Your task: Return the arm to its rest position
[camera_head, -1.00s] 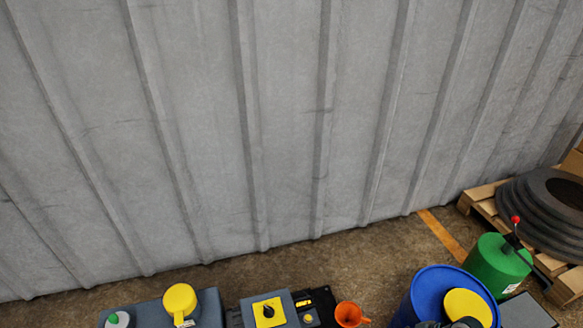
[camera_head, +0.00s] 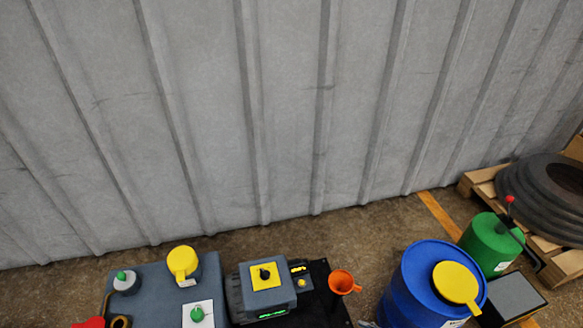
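Neither of my arms nor grippers can be made out in the head view. Whether they are raised, lowered or holding anything is hidden below the picture.
A grey ribbed wall (camera_head: 290,110) fills the back. Black hose (camera_head: 550,190) lies on a pallet.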

